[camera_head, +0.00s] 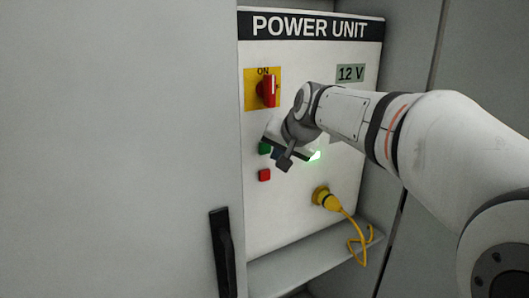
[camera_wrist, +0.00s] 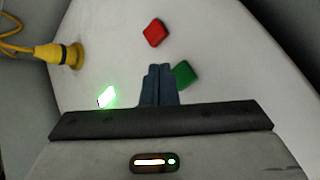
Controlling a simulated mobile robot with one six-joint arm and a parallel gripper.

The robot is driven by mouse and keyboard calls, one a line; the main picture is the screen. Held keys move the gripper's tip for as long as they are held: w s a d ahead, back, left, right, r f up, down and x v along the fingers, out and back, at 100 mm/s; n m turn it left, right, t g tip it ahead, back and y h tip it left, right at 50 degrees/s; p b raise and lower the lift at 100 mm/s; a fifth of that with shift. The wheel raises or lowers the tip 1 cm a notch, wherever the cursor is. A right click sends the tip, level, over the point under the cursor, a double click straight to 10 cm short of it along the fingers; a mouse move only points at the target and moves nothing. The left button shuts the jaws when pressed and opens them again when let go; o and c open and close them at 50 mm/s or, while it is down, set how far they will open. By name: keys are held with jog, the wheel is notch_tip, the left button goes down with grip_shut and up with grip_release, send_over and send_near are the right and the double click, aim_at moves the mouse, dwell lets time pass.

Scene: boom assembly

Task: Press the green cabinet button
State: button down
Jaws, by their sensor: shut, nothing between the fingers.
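The green button (camera_head: 265,148) sits on the white power unit panel (camera_head: 265,215), above a red button (camera_head: 264,175). In the wrist view the green button (camera_wrist: 184,73) shows just right of my fingertips and is partly hidden by them. My gripper (camera_head: 283,164) is in front of the panel, just right of the green button in the head view. Its fingers (camera_wrist: 158,72) are shut together with nothing between them. I cannot tell whether the fingertips touch the panel. The red button (camera_wrist: 155,32) also shows in the wrist view, beyond the fingertips.
A red rotary switch (camera_head: 267,91) on a yellow plate is above. A lit green lamp (camera_head: 315,155) glows beside my gripper. A yellow plug (camera_head: 324,198) with a hanging cable is at lower right. A grey door (camera_head: 120,150) with a black handle (camera_head: 223,253) stands left.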

jog(key=s+d, duration=0.1)
jog(key=s+d+b, duration=0.1)
jog(key=s, duration=0.1)
dwell(0.8)
jog(key=s+d+f+g+h, duration=0.1)
jog(key=s+d+f, duration=0.4)
jog(key=s+f, duration=0.2)
jog(key=s+d+f+n+g+h, duration=0.1)
jog(key=s+d+f+g, duration=0.1)
jog(key=s+d+f, duration=0.2)
jog(key=s+d+f+g+h, duration=0.2)
jog(key=s+d+f, duration=0.3)
jog(key=s+f, duration=0.5)
jog(key=s, duration=0.3)
jog(key=shift+s+d+n, duration=0.15)
jog(key=shift+d+n, duration=0.2)
jog(key=shift+n, duration=0.05)
jog(key=shift+s, duration=0.1)
